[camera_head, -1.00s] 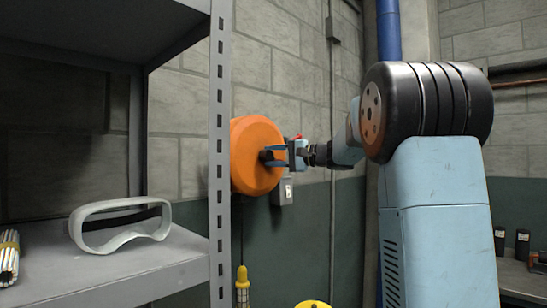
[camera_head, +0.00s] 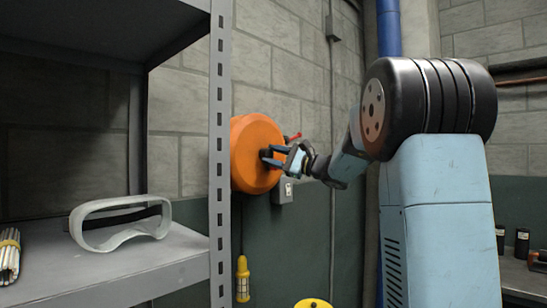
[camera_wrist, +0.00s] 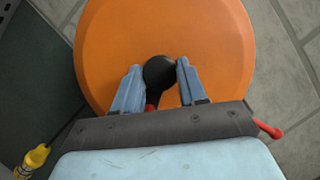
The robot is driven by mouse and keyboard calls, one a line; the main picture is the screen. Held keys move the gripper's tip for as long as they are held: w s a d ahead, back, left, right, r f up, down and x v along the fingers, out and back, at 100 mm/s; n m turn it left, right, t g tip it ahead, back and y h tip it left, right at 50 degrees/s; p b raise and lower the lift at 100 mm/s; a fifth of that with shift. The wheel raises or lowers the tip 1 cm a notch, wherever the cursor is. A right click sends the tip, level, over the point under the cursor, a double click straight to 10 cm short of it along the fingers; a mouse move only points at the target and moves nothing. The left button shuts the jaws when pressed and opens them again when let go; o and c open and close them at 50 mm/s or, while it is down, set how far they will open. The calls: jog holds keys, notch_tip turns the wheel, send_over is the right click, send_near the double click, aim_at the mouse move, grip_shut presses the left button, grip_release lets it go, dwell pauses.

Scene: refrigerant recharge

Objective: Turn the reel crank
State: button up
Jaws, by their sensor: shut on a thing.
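The orange reel (camera_head: 252,153) is a round drum mounted on the block wall, just right of the shelf post. It also fills the upper part of the wrist view (camera_wrist: 210,45). Its crank has a black knob (camera_wrist: 159,73) standing out from the reel's face. My gripper (camera_head: 271,157) is at the face of the reel, with its two blue fingers on either side of the knob. In the wrist view my gripper (camera_wrist: 160,76) is closed on the knob. The rest of the crank is mostly hidden behind the gripper.
A grey metal shelf (camera_head: 150,270) with white goggles (camera_head: 120,222) stands close on the left; its post partly covers the reel. A yellow work lamp (camera_head: 242,279) hangs below the reel. A grey wall box (camera_head: 284,190) is beside the reel.

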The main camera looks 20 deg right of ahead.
jog(key=shift+d+f, duration=0.1)
jog(key=shift+f, duration=0.25)
jog(key=o, duration=0.8)
jog(key=shift+w, duration=0.1)
jog(key=shift+o, duration=1.3)
jog(key=shift+r, duration=0.2)
jog(key=v, duration=1.4)
